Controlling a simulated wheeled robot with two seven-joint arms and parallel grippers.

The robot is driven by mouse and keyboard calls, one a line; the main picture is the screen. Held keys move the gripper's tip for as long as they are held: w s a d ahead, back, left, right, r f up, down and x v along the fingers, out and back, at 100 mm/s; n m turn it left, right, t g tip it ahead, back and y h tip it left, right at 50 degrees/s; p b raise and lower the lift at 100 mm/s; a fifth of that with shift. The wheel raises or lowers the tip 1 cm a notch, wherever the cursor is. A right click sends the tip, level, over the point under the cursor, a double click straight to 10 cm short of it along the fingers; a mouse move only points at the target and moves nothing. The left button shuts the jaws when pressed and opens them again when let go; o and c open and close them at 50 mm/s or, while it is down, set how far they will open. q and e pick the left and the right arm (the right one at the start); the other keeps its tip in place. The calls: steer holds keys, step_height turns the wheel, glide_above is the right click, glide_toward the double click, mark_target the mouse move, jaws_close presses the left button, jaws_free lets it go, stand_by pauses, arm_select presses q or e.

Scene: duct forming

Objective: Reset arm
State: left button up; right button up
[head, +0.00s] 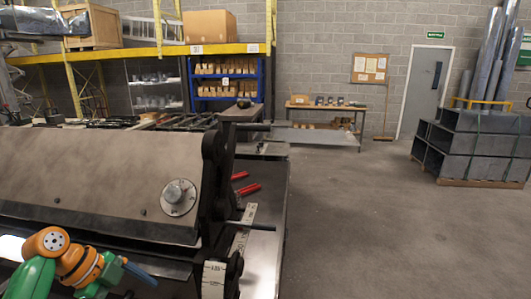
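A large metal forming machine (95,180) fills the left of the head view, with a broad beige-grey panel and a round knob (179,196) near its right end. Its dark end frame (216,175) stands upright to the right of the panel. A green and orange arm, which looks like my left one, comes in at the lower left below the panel. A slim blue part (138,272) shows at its end, beside the machine's lower edge. Fingers are not clear there, and I see nothing held. My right gripper is out of view.
Red-handled tools (246,189) and a ruler scale (242,230) lie on the machine's side table. Stacked grey ducts (475,145) stand on a pallet at right. A workbench (318,132) and shelving (225,80) line the back. The floor (380,220) at right is clear.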

arm_select(q)
steer(key=s+d+f+n+y, duration=0.1)
steer(key=s+d+f+n, duration=0.15)
steer(key=f, duration=0.35)
steer(key=s+d+f+n+g+y, duration=0.1)
steer(key=s+d+f+n+y, duration=0.1)
steer(key=s+f, duration=0.25)
steer(key=s+d+f+n+y, duration=0.1)
steer(key=s+d+f+n, duration=0.15)
steer(key=f, duration=0.35)
steer(key=s+d+n+t+y, duration=0.2)
steer(key=s+d+n, duration=0.1)
steer(key=s+n, duration=0.85)
steer(key=s+f+m+g+b, duration=0.1)
steer(key=s+f, duration=0.1)
steer(key=f, duration=0.8)
steer(key=s+f+m+b, duration=0.1)
steer(key=s+f, duration=0.1)
steer(key=f, duration=0.7)
steer(key=s+a+f+g+b, duration=0.1)
steer(key=s+a+f+b, duration=0.1)
steer(key=s+f, duration=0.9)
steer(key=shift+s+a+f+g, duration=0.2)
steer(key=shift+s+f+g, duration=0.1)
steer(key=shift+f, duration=0.05)
